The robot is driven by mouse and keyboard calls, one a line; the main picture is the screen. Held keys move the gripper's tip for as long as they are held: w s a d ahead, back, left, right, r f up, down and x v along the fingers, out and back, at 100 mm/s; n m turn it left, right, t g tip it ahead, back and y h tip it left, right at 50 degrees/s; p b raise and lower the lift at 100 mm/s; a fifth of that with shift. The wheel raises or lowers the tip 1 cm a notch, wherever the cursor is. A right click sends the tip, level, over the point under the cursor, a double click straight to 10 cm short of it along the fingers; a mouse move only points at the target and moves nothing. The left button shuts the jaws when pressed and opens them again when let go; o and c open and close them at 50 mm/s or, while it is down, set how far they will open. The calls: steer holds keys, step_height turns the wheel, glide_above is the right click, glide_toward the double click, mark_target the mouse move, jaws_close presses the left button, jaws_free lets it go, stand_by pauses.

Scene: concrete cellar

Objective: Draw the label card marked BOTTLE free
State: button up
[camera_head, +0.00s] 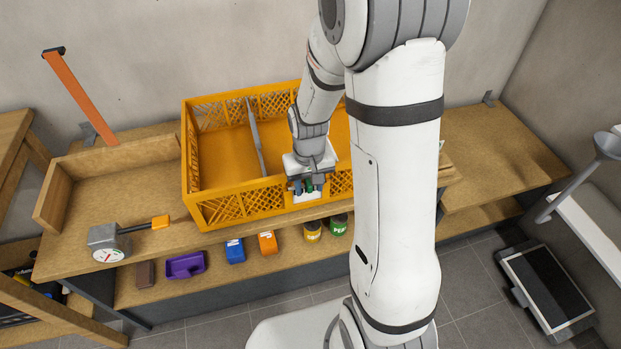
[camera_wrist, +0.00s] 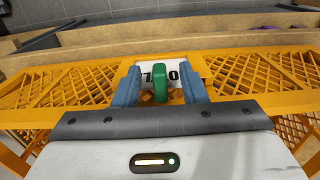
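The orange crate (camera_head: 228,206) stands on the wooden bench. A white label card (camera_head: 303,198) sits at its front wall; in the wrist view the card (camera_wrist: 177,74) shows dark letters, partly covered, so I cannot read the whole word. A green tab (camera_wrist: 160,88) stands in front of the card. My gripper (camera_head: 307,187) is at the crate's front wall, above the card. In the wrist view its two blue-grey fingers (camera_wrist: 160,80) stand one on each side of the green tab, with a gap on both sides. It holds nothing.
A grey divider (camera_head: 255,135) crosses the crate. A dial gauge with an orange handle (camera_head: 107,243) lies left on the bench. A lower shelf holds a purple holder (camera_head: 186,265), a blue box (camera_head: 235,251), an orange box (camera_head: 267,243) and two cans, one green (camera_head: 338,226).

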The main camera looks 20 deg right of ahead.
jaws_close()
stand_by(0.6)
